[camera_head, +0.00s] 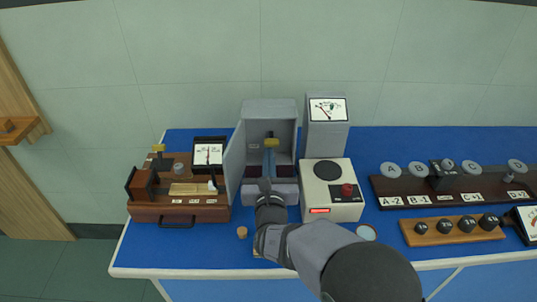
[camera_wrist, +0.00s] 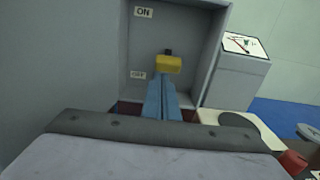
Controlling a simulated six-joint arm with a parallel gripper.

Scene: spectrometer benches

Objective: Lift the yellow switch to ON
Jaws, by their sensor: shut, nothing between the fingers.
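The yellow switch (camera_wrist: 169,63) is inside an open grey box (camera_wrist: 212,87), beside the OFF label (camera_wrist: 138,76) and below the ON label (camera_wrist: 144,12). The switch also shows in the head view (camera_head: 271,143), near the middle of the box's back wall. My gripper (camera_wrist: 166,78) is shut and empty. Its fingertips reach into the box, just below the yellow switch; I cannot tell whether they touch it. In the head view my arm covers the lower front of the box.
The box door (camera_head: 235,163) stands open on the left. A wooden instrument (camera_head: 180,212) is farther left on the blue bench (camera_head: 290,253). A cream unit with a red knob (camera_head: 347,190) and a grey meter box (camera_head: 327,137) stand close on the right.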

